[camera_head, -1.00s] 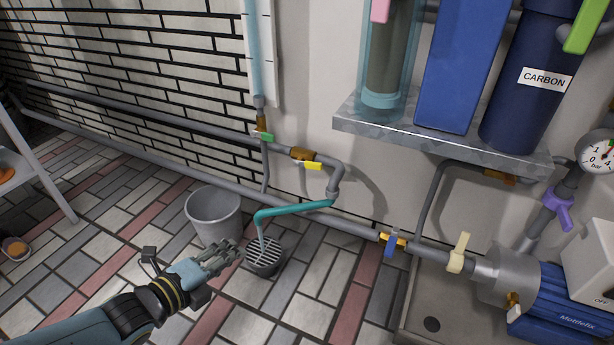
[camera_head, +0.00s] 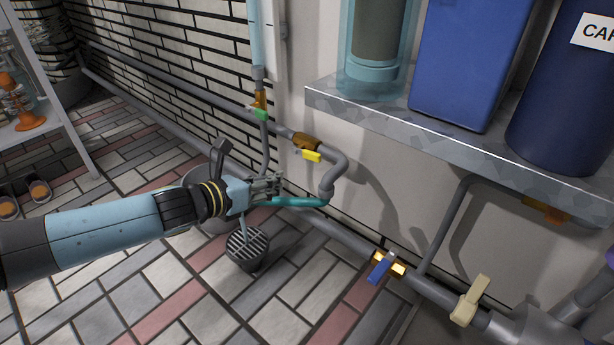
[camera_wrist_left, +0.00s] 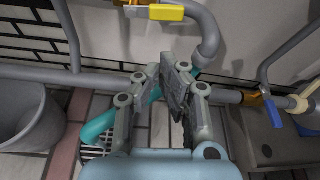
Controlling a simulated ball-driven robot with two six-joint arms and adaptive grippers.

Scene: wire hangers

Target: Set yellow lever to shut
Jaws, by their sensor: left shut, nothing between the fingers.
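The yellow lever (camera_head: 311,156) sits on a brass valve (camera_head: 305,140) on the grey wall pipe, just before the pipe bends down to a teal spout (camera_head: 300,202). It lies roughly along the pipe. The lever also shows at the top of the left wrist view (camera_wrist_left: 167,12). My left gripper (camera_head: 272,187) is shut and empty. It is below and left of the lever, apart from it, and overlaps the teal spout in the head view. In the left wrist view its fingers (camera_wrist_left: 174,76) point toward the wall below the lever. My right gripper is not in view.
A blue lever (camera_head: 381,268) and a cream lever (camera_head: 470,300) are on the lower pipe. A metal shelf (camera_head: 460,138) juts out at right. A bucket (camera_wrist_left: 30,120) and a floor drain (camera_head: 247,247) are below.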

